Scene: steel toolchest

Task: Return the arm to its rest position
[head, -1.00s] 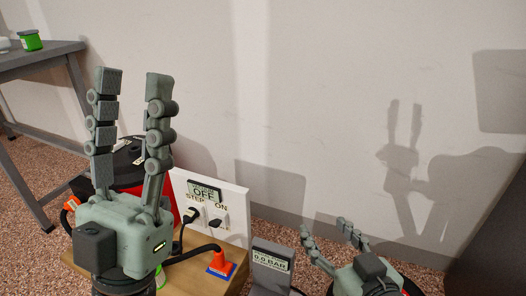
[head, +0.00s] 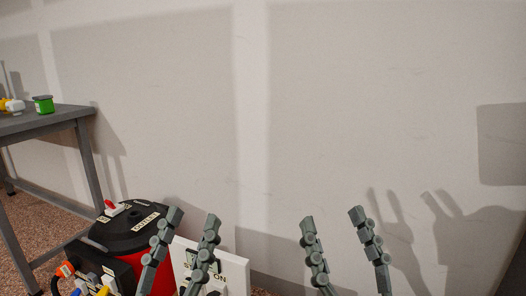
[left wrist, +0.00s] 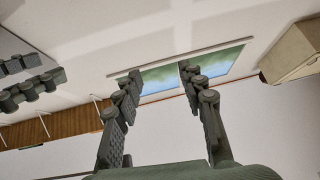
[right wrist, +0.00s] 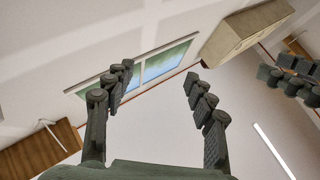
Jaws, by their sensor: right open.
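My left gripper (head: 192,217) points up at the bottom of the head view, in front of the white panel and beside the red and black machine. Its two fingers are spread with nothing between them, as the left wrist view (left wrist: 157,72) also shows. My right gripper (head: 332,218) points up to the right of it, against the bare wall, at about the same height. Its fingers are apart and empty, also in the right wrist view (right wrist: 160,70). The grippers are apart from each other. My arms below the fingers are out of the head view.
The red and black machine (head: 130,232) stands at lower left, with the white switch panel (head: 236,272) partly behind my left fingers. A grey table (head: 50,124) at far left carries a green container (head: 43,104). The wall (head: 400,80) behind is bare.

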